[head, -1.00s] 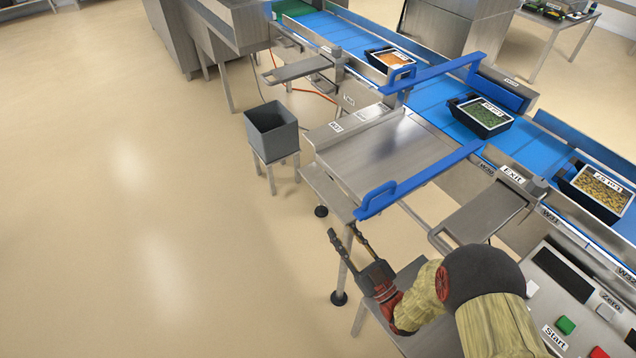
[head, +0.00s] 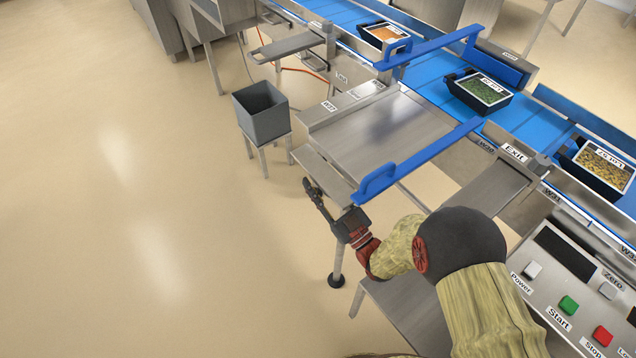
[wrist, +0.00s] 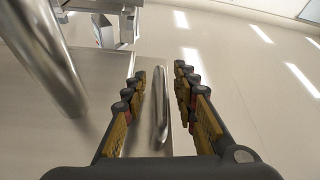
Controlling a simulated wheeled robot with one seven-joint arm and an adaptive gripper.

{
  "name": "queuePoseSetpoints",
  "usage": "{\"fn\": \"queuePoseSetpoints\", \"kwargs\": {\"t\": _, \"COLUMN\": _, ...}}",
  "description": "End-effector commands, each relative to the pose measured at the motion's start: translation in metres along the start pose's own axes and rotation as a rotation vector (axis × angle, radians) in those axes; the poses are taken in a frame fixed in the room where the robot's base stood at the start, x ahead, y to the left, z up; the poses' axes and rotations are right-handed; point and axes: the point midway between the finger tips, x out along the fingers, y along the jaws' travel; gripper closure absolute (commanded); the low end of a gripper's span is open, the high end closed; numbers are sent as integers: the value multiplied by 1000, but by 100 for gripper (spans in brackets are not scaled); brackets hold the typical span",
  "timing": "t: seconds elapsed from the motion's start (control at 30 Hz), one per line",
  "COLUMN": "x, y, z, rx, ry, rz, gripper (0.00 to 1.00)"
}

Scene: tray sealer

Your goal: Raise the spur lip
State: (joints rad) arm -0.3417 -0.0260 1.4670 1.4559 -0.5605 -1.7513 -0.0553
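The spur is the flat steel table (head: 375,130) between two blue rails beside the blue belt. A narrow steel plate, which looks like its lip (head: 325,178), sits lower along the spur's left end. Steel surface lies to the left of the bar. I cannot tell whether the fingers touch the bar.
A grey bin (head: 262,112) on a stand is left of the spur. Blue rails (head: 420,160) edge the spur. A control panel (head: 570,280) and the Exit plate (head: 480,200) are to the right. Filled trays (head: 480,92) sit on the belt. Floor at left is clear.

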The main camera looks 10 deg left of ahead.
Motion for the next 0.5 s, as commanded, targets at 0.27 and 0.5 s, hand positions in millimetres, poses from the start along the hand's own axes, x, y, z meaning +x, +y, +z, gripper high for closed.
{"fn": "queuePoseSetpoints", "kwargs": {"t": 0.27, "x": 0, "y": 0, "z": 0, "rx": 0, "ry": 0, "rz": 0, "gripper": 75}}
{"fn": "queuePoseSetpoints", "kwargs": {"t": 0.5, "x": 0, "y": 0, "z": 0, "rx": 0, "ry": 0, "rz": 0, "gripper": 88}}
